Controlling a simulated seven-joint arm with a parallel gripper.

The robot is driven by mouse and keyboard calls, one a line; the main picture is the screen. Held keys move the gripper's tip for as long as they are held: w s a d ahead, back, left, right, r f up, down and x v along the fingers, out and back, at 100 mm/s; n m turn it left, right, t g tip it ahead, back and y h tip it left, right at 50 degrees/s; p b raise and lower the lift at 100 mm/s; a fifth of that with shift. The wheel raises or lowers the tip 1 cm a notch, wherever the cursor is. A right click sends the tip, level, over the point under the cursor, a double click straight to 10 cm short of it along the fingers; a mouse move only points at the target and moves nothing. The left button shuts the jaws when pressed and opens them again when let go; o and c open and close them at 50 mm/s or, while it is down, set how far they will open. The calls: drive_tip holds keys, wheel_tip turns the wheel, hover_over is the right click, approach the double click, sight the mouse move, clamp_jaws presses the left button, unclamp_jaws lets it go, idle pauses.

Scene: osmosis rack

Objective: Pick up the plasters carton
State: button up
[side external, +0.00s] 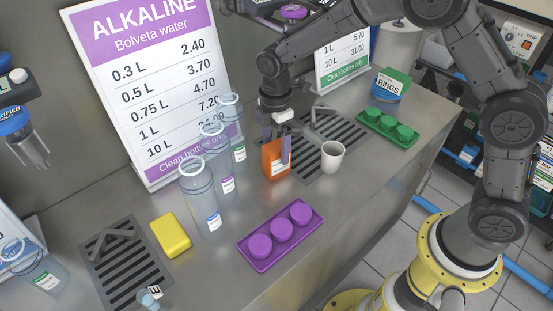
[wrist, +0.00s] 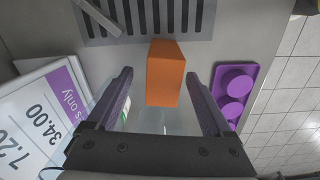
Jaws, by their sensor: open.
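An orange carton (side external: 275,165) with a white label too small to read stands upright on the grey counter; it is the only carton near my gripper. My gripper (side external: 277,150) points down at it, with the fingertips level with its upper part. In the wrist view the orange carton (wrist: 165,80) lies between the two spread fingers of my gripper (wrist: 159,76), with a gap visible on each side. My gripper is open and holds nothing.
A white mug (side external: 332,157) stands close to the right of the carton. A drain grate (side external: 325,135) is behind. Clear bottles (side external: 200,195) stand left, a purple tray (side external: 270,262) in front, a yellow block (side external: 171,236) front left. A green RINGS box (side external: 392,82) is farther back.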

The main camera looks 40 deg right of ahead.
drive_tip(key=f, duration=0.4)
drive_tip(key=shift+s+f, duration=0.15)
drive_tip(key=shift+s, duration=0.05)
drive_tip(key=shift+c, duration=0.2)
clamp_jaws()
